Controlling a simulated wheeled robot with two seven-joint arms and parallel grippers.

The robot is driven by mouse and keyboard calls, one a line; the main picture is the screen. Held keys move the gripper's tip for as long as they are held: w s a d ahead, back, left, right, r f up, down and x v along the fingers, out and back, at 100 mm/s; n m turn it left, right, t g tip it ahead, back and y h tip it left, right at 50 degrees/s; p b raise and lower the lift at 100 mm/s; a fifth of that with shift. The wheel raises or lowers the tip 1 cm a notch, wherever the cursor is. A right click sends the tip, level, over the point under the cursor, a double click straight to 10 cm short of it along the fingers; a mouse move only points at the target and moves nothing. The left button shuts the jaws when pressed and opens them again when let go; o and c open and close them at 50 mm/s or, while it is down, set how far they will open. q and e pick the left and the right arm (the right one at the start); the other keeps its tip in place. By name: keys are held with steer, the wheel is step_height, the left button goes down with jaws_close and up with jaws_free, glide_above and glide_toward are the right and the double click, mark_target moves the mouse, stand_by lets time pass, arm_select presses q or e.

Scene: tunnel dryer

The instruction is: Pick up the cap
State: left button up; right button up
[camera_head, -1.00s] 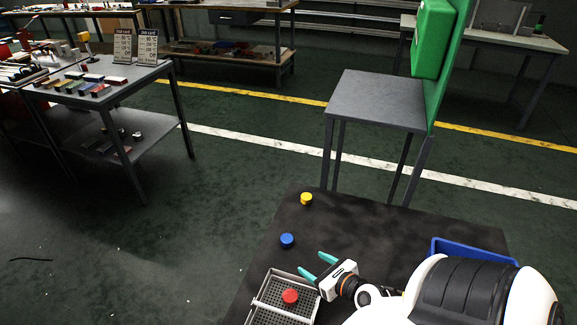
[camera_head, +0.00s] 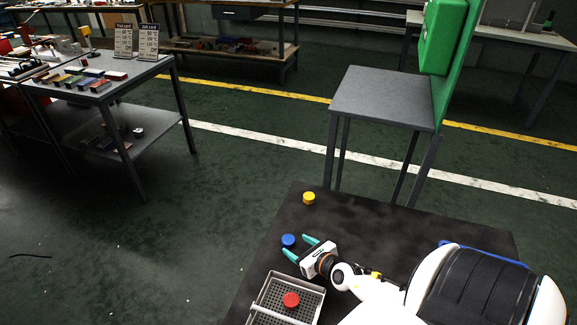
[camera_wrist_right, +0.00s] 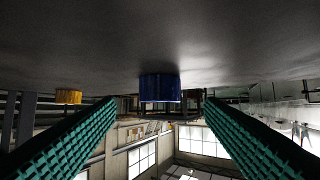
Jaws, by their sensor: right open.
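Three caps show in the head view: a blue cap (camera_head: 288,240) and a yellow cap (camera_head: 309,198) on the dark table, and a red cap (camera_head: 291,300) in a perforated metal tray (camera_head: 316,302). My right gripper (camera_head: 297,248) is open, its teal fingertips close to the blue cap. In the right wrist view the blue cap (camera_wrist_right: 160,88) sits centred ahead between the two open fingers (camera_wrist_right: 160,112), with nothing held. The yellow cap (camera_wrist_right: 68,96) is off to the left there. My left gripper is not in view.
The dark table top (camera_head: 400,230) is clear behind my right arm. A blue bin (camera_head: 487,252) is partly hidden by that arm. A grey stand with a green panel (camera_head: 447,70) stands beyond the table. A bench with small blocks (camera_head: 100,85) is at the left.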

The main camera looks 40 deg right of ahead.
mark_target(291, 242)
steer(key=x, duration=0.3)
steer(key=shift+s+b, duration=0.1)
steer(key=shift+b, duration=0.2)
steer(key=shift+w+f, duration=0.2)
steer(key=shift+w, duration=0.25)
